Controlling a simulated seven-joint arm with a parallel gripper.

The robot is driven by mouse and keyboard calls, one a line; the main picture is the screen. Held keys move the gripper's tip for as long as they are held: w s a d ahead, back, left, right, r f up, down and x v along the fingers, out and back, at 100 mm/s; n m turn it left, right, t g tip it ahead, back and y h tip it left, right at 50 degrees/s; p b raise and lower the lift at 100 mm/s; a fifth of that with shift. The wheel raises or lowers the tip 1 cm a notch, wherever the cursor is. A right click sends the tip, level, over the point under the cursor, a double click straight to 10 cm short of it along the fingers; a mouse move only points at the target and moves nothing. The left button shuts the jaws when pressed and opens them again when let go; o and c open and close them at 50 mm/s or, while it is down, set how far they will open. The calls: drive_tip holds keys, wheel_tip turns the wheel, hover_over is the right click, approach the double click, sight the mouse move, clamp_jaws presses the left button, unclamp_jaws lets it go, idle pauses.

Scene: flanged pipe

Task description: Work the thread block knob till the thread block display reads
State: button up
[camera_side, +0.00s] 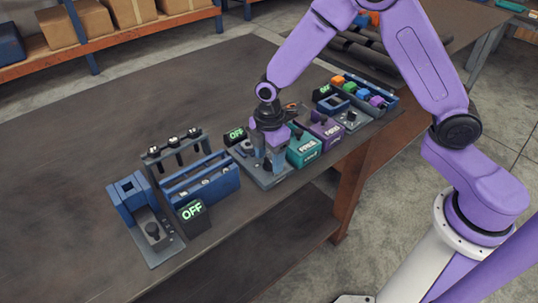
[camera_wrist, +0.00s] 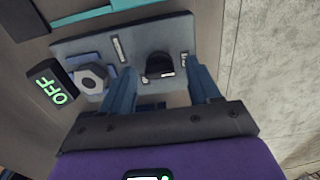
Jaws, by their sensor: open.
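My gripper (camera_side: 272,166) is open, low over a grey plate (camera_side: 281,178) in the middle of the bench. In the wrist view, the blue fingers of my gripper (camera_wrist: 162,72) stand on either side of a black knob (camera_wrist: 158,62), with gaps to it. The grey plate (camera_wrist: 205,31) also carries a blue block with a grey hex nut (camera_wrist: 91,80). The display (camera_wrist: 51,87) beside it reads OFF; it also shows in the side view (camera_side: 235,135). I take this as the thread block, but its labels are too small to read. In the side view my gripper hides the knob.
Teal (camera_side: 303,147) and purple (camera_side: 325,128) boxes stand close to the right of my gripper. A blue rack (camera_side: 200,183) stands to the left. Another station with a knob (camera_side: 152,231) and an OFF display (camera_side: 192,210) is at the near left. The bench's far left is clear.

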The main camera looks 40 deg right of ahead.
drive_tip(key=c, duration=1.1)
drive_tip(key=shift+o, duration=0.3)
drive_tip(key=shift+m, duration=0.3)
drive_tip(key=m, duration=1.2)
drive_tip(key=shift+m, duration=0.4)
drive_tip(key=o, duration=1)
